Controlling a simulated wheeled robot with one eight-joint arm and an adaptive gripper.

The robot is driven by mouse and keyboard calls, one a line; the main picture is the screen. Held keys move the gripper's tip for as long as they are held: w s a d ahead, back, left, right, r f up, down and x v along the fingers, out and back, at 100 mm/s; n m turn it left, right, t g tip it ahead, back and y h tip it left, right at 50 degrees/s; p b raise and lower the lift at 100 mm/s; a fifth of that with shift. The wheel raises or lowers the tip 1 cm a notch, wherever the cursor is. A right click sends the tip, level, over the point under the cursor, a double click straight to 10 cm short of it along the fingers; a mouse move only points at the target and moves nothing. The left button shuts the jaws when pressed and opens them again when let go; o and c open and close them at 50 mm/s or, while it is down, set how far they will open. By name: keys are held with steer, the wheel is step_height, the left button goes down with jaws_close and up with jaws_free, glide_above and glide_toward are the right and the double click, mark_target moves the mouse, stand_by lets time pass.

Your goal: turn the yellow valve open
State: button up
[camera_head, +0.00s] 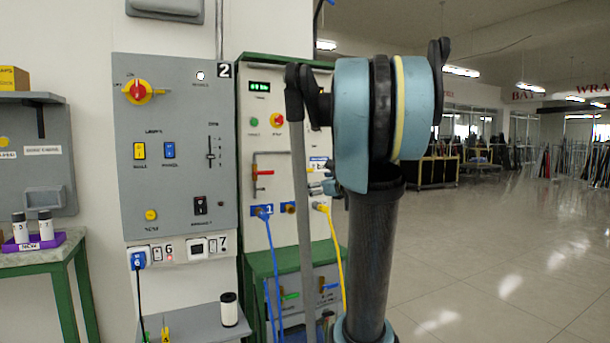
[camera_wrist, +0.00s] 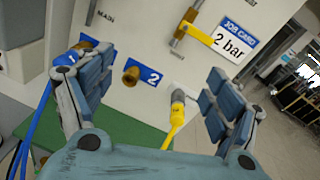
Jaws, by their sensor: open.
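In the wrist view, a small yellow handle (camera_wrist: 190,15) sits on a brass fitting (camera_wrist: 178,32) at the upper middle of the white panel, left of a "2 bar" job card (camera_wrist: 234,38). The handle lies beyond the fingertips.
A brass port (camera_wrist: 131,76) marked 2 and a yellow hose plug (camera_wrist: 178,106) lie between the fingers in the wrist view. A blue hose (camera_wrist: 38,112) runs by the left finger. A red-handled valve (camera_head: 262,172) is on the white panel. Open floor (camera_head: 480,260) lies right.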

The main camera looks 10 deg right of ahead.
mark_target(306, 170)
steer(key=w+d+r+m+t+h, duration=0.1)
steer(key=w+d+r+m+t, duration=0.1)
steer(key=w+d+r+m, duration=0.15)
steer(key=shift+m, duration=0.25)
steer(key=x, duration=0.5)
steer(key=f+x, duration=0.1)
steer(key=x, duration=1)
steer(key=shift+w+a+f, duration=0.15)
steer(key=shift+w+f, duration=0.2)
steer(key=shift+c, duration=0.3)
steer(key=c, duration=1)
